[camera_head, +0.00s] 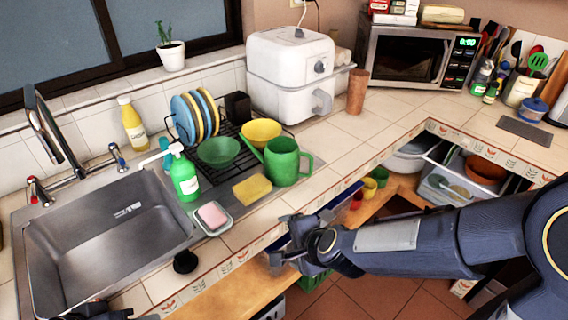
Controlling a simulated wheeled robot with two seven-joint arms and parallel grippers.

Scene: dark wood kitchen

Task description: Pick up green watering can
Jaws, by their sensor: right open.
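My right arm comes in from the right. A dark part of my left gripper (98,312) shows at the bottom left edge by the sink. It is mostly cut off, so its jaws are unclear.
A green bowl (219,151) and a yellow bowl (261,131) are close behind. Counter right of the can is clear.

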